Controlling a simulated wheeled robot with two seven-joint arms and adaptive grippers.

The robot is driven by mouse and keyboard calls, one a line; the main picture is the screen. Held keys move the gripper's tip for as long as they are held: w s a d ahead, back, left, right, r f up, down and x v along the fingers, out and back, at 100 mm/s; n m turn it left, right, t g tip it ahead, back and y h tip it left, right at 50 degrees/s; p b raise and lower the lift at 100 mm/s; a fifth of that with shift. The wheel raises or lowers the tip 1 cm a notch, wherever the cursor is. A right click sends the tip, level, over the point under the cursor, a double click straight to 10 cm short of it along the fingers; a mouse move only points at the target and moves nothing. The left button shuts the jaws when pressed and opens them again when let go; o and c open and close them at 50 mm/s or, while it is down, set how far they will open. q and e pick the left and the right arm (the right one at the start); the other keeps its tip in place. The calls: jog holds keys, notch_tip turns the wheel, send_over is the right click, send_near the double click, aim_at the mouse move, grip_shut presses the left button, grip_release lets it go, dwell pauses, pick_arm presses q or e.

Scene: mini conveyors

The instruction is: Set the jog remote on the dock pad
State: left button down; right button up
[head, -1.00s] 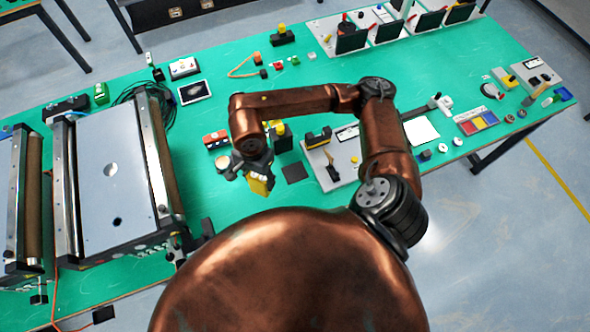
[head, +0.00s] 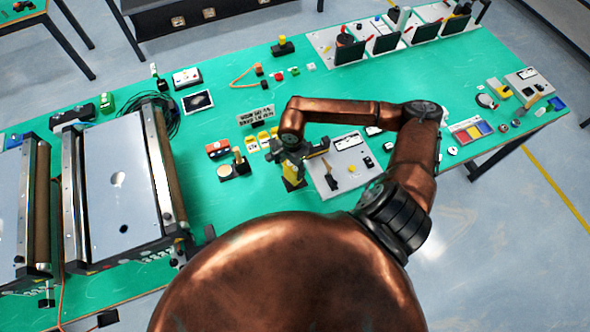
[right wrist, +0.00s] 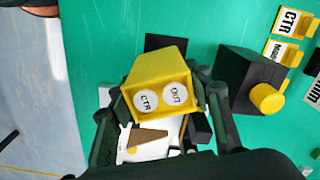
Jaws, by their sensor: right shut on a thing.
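The jog remote is a yellow box with two round white buttons, marked CTR and OUT in the right wrist view (right wrist: 160,82). My right gripper (right wrist: 162,100) is shut on it, with a finger on each side. In the head view the remote (head: 291,183) hangs below the right gripper (head: 291,166). The dock pad seems to be the dark square (right wrist: 164,43) showing past the remote's far edge; the remote hides much of it. I cannot tell whether the remote touches it. My left gripper is not in view.
A black box with a yellow button (right wrist: 248,82) stands close beside the remote. A white panel with small parts (head: 340,180) lies to the right. Yellow label tags (head: 263,139) and a grey sign (head: 256,115) stand behind. A conveyor (head: 118,185) fills the left.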

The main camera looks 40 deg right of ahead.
jog(key=shift+w+d+f, duration=0.15)
jog(key=shift+d+f, duration=0.25)
jog(key=shift+f, duration=0.1)
jog(key=f, duration=0.1)
jog(key=f+p, duration=0.1)
jog(key=f, duration=0.1)
jog(key=shift+d, duration=0.25)
jog(key=shift+w+f, duration=0.1)
jog(key=shift+f, duration=0.25)
jog(key=shift+f, duration=0.2)
jog(key=o, duration=1.4)
